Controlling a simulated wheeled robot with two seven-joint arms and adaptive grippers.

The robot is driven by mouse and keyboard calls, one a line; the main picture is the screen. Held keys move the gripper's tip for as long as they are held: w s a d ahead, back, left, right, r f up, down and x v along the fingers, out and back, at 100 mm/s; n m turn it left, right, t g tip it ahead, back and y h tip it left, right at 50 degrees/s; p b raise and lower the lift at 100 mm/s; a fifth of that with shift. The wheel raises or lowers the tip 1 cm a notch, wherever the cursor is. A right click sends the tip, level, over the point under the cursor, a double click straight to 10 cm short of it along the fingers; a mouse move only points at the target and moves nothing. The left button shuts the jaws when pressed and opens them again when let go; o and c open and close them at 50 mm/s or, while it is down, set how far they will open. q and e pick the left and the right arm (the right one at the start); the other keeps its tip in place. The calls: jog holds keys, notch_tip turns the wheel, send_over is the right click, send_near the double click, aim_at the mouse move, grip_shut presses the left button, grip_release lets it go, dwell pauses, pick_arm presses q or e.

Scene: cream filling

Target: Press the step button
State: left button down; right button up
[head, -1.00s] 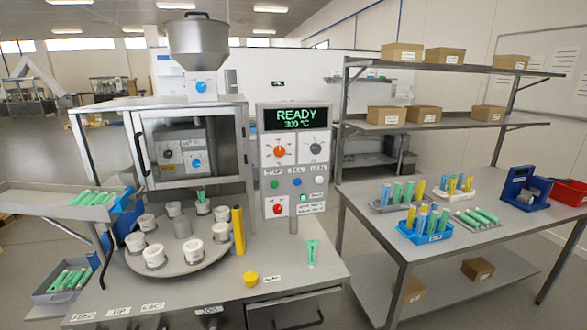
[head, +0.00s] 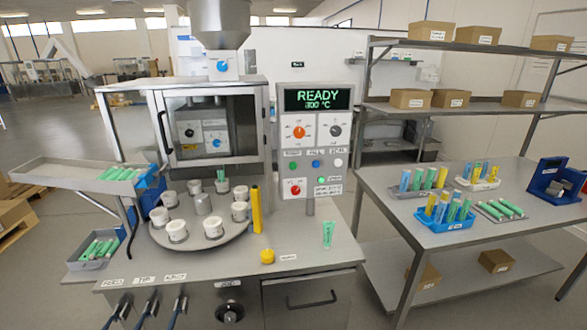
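The control panel (head: 350,125) stands upright at the centre of the head view, behind the worktable. Its display (head: 317,97) reads READY and 300 °C. Below two knobs is a row of labelled round buttons. The green step button (head: 293,166) is at the left of this row, under a small label. A blue button (head: 316,164) is in the middle and a white button (head: 338,163) at the right. Neither of my grippers shows in the head view, and nothing touches the panel.
A round turntable (head: 167,238) with several white cups stands left of the panel. A yellow tube (head: 256,209) stands upright at its right edge. A green tube (head: 328,234) and a yellow cap (head: 267,256) sit on the worktable's front right. A red knob (head: 294,188) is below the green button.

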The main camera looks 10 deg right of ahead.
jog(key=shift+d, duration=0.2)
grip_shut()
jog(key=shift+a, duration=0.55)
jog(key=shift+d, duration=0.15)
